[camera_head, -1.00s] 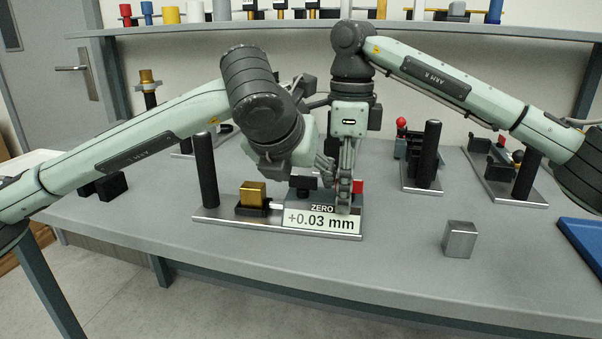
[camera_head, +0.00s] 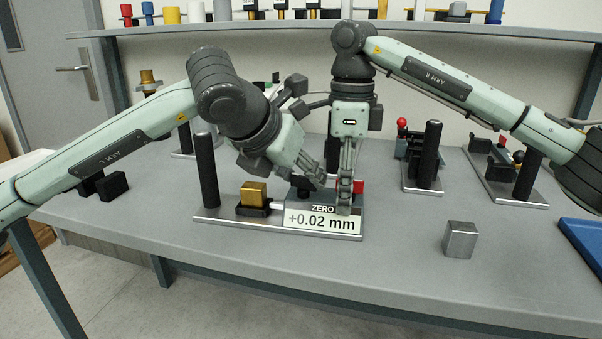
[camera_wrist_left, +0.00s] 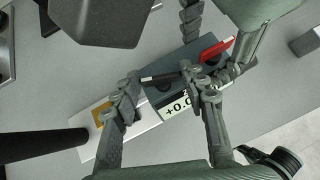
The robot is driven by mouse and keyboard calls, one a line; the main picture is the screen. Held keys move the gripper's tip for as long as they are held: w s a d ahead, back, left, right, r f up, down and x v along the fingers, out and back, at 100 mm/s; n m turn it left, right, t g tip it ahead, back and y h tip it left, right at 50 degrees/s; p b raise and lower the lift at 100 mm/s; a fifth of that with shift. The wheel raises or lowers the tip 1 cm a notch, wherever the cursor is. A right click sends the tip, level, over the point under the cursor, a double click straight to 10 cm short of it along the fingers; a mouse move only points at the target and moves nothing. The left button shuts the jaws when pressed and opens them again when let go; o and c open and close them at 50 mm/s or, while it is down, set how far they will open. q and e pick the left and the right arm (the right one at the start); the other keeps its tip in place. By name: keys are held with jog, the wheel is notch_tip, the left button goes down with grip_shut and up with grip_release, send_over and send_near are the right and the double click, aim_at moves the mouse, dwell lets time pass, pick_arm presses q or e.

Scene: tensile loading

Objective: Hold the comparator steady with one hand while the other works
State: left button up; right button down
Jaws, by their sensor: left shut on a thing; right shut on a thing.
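The comparator (camera_head: 293,224) stands on the bench, with a brass block (camera_head: 254,193) on its left and a display reading +0.02 mm. In the left wrist view, its display (camera_wrist_left: 174,110) is partly covered by a finger. My right gripper (camera_head: 345,205) points down, shut on the display end of the comparator, beside a red part (camera_head: 358,186). My left gripper (camera_head: 313,182) is above the comparator. In its wrist view, its fingers are at either end of a dark bar (camera_wrist_left: 160,78), which it seems to grip; what the bar belongs to is unclear.
A loose steel block (camera_head: 460,240) lies on the bench to the right. Other fixtures (camera_head: 425,165) stand further back right, and a blue tray (camera_head: 585,240) is at the right edge. A black post (camera_head: 206,170) rises at the plate's left end. The bench's front strip is clear.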

pick_arm(q)
jog(key=m+g+h, duration=0.1)
jog(key=m, duration=0.1)
jog(key=m+g+h, duration=0.1)
jog(key=m, duration=0.1)
jog(key=shift+w+a+f+m+g+h, duration=0.1)
jog(key=shift+w+a+m+g+h, duration=0.05)
jog(key=shift+m+g+h, duration=0.15)
pick_arm(e)
jog(key=shift+f, duration=0.2)
pick_arm(q)
jog(key=shift+w+m+g+h, duration=0.1)
jog(key=shift+m+g+h, duration=0.6)
jog(key=shift+m+g, duration=0.8)
jog(key=shift+m, duration=0.4)
jog(key=o, duration=1.2)
jog(key=shift+c, duration=0.2)
jog(key=v, duration=1.2)
jog(key=shift+s, duration=0.25)
